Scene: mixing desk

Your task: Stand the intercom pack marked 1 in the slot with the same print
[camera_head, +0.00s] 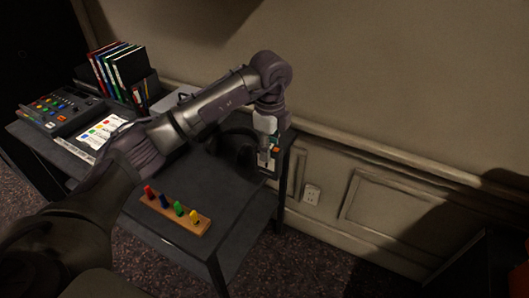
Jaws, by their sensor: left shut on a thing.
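My left gripper (267,152) points down over the far right corner of the dark desk (215,190). Dark shapes lie behind and below the gripper, and no slot can be made out clearly there. I cannot tell whether the held thing touches anything below. My right gripper is not in view.
A wooden strip (182,222) with red, blue, green and yellow pegs lies at the desk's front edge. A mixing console (62,110), a sheet with coloured squares (100,130) and upright folders (120,68) stand at left. The wall (400,70) is close behind my gripper.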

